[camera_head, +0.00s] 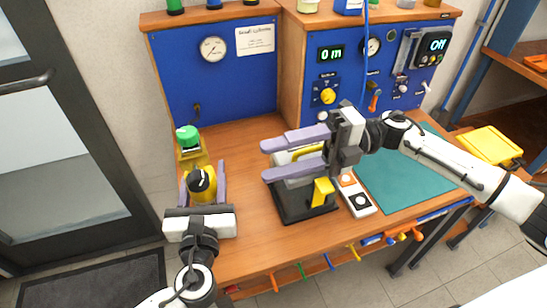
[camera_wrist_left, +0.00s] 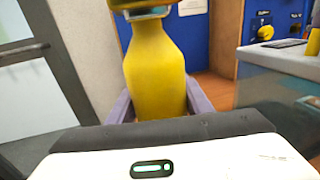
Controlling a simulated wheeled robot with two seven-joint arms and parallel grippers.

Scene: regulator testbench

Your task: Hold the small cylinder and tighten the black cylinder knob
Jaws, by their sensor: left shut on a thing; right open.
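A pale and yellow part lies partly hidden between or below the fingers. The right gripper is apart from the black knob.
A black and white box (camera_head: 358,200) and a teal mat (camera_head: 400,178) lie to the right. Blue panels with a gauge (camera_head: 213,49) and displays close the back. Bare wood lies between the grippers.

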